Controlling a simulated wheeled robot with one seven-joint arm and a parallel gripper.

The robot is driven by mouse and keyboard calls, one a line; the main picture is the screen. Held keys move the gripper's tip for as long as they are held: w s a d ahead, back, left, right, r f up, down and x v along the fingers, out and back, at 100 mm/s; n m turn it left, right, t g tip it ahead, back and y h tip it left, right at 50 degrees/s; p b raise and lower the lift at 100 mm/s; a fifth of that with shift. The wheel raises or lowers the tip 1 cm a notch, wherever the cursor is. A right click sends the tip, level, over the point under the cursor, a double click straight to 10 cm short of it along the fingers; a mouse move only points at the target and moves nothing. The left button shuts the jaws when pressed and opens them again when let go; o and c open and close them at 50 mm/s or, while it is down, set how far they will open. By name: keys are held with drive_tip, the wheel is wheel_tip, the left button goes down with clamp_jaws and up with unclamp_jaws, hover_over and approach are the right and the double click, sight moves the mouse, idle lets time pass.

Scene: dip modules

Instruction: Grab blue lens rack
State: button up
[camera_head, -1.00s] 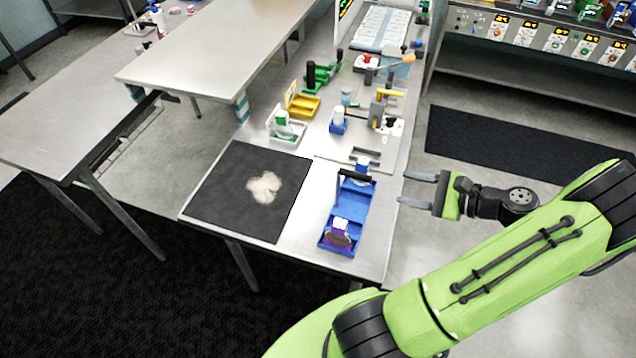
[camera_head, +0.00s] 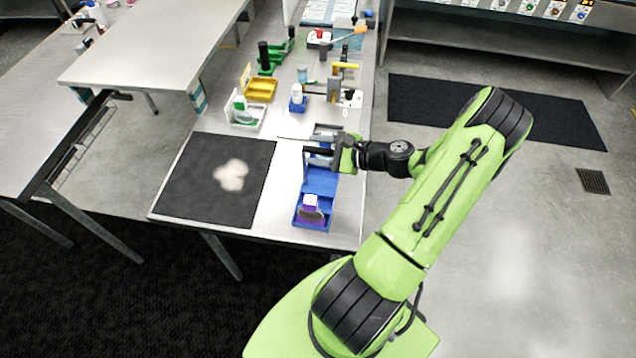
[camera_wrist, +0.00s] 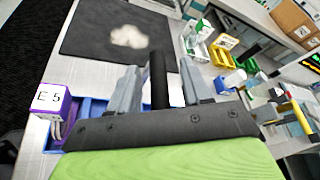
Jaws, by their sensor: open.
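The blue lens rack (camera_head: 321,181) lies near the front right edge of the bench, and part of its blue tray shows at the left in the wrist view (camera_wrist: 93,110). It has a dark upright handle (camera_wrist: 158,80) and holds a purple-and-white item (camera_head: 311,207) at its near end, marked "E 5" in the wrist view (camera_wrist: 48,103). My gripper (camera_head: 318,151) is open at the rack's handle end. In the wrist view the dark handle stands between its two grey fingers (camera_wrist: 157,85). Whether the fingers touch it I cannot tell.
A black mat (camera_head: 200,185) with a pale patch lies left of the rack. Behind are a white holder (camera_head: 247,115), a yellow tray (camera_head: 261,89), a green rack (camera_head: 271,58) and a small blue holder (camera_head: 298,103). Open floor lies right of the bench.

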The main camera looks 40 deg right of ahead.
drive_tip(key=shift+s, duration=0.15)
drive_tip(key=shift+c, duration=1.6)
clamp_jaws()
